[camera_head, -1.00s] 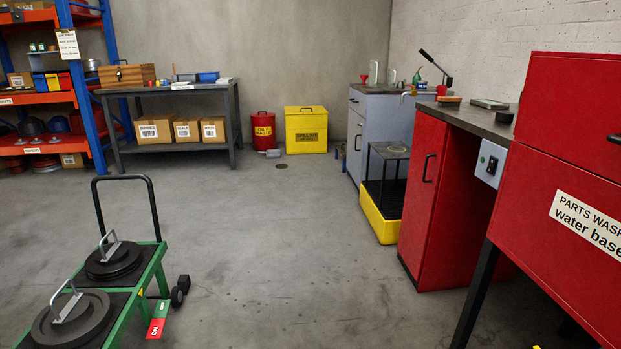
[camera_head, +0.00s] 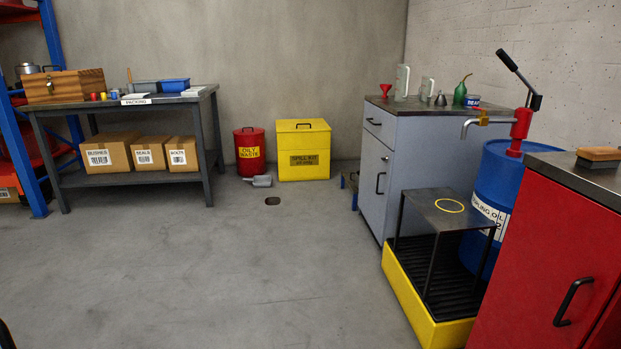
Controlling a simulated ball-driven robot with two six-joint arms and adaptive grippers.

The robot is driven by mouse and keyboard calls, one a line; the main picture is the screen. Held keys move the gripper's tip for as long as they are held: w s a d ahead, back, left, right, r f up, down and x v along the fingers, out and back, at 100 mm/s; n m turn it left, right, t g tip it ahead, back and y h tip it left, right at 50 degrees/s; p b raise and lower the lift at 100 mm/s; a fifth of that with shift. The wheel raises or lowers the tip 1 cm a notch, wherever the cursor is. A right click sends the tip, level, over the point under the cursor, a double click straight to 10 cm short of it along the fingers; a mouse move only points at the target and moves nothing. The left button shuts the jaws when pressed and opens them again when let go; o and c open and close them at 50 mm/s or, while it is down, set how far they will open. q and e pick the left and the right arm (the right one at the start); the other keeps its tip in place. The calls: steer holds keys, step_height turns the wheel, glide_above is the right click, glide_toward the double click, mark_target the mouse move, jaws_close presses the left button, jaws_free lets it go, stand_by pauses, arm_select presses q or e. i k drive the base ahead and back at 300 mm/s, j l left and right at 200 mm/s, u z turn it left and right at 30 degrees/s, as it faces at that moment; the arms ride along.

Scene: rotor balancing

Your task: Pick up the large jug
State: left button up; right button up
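Two pale grey-green jugs stand on top of the grey cabinet at the right. The large jug (camera_head: 402,82) is the taller one, upright toward the back of the cabinet top. The small jug (camera_head: 427,90) stands just to its right, apart from it.
A red funnel (camera_head: 385,90), a green oil can (camera_head: 460,93) and a blue drum (camera_head: 490,190) with a pump are near the jugs. A yellow spill tray (camera_head: 425,312) with a metal stand (camera_head: 447,207) sits before the grey cabinet (camera_head: 403,165). The middle floor is clear.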

mark_target(402, 74)
steer(key=i+j, duration=0.15)
steer(key=i, duration=2.4)
steer(key=l+z, duration=0.05)
steer(key=l, duration=0.1)
